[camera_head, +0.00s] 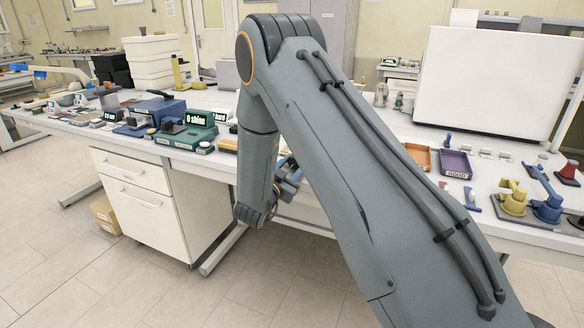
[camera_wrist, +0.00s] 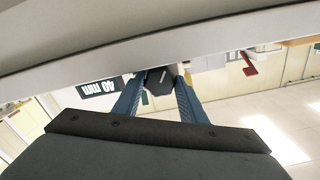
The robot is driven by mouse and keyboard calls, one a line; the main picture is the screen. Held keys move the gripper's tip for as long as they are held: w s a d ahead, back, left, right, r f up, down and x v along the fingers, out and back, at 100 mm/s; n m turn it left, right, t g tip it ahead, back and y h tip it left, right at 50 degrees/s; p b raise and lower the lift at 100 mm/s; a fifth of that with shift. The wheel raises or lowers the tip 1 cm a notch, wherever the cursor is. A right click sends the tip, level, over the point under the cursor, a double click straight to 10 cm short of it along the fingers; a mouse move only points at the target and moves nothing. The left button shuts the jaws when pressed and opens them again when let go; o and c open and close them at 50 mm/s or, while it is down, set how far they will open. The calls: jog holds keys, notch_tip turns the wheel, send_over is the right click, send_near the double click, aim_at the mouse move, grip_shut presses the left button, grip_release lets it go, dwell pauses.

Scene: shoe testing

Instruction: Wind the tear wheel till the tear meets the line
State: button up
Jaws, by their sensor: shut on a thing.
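In the wrist view, the two blue fingers of my gripper (camera_wrist: 159,92) are shut on a small dark faceted knob (camera_wrist: 158,79) with a pale mark, which seems to be the tear wheel's handle. The rest of the wheel is not clear. A black display (camera_wrist: 99,88) to the left of the fingers reads "40 mm" upside down. I cannot make out the tear or the line in either view.
To the right are an orange tray (camera_head: 417,155), a purple tray (camera_head: 455,163), yellow (camera_head: 513,203) and blue (camera_head: 547,208) fixtures, and a large white panel (camera_head: 495,83).

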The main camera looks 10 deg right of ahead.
jog(key=o, duration=1.1)
jog(key=shift+c, duration=0.2)
jog(key=b+v, duration=0.1)
jog(key=v, duration=0.7)
jog(key=shift+b, duration=0.35)
jog(key=shift+w, duration=0.15)
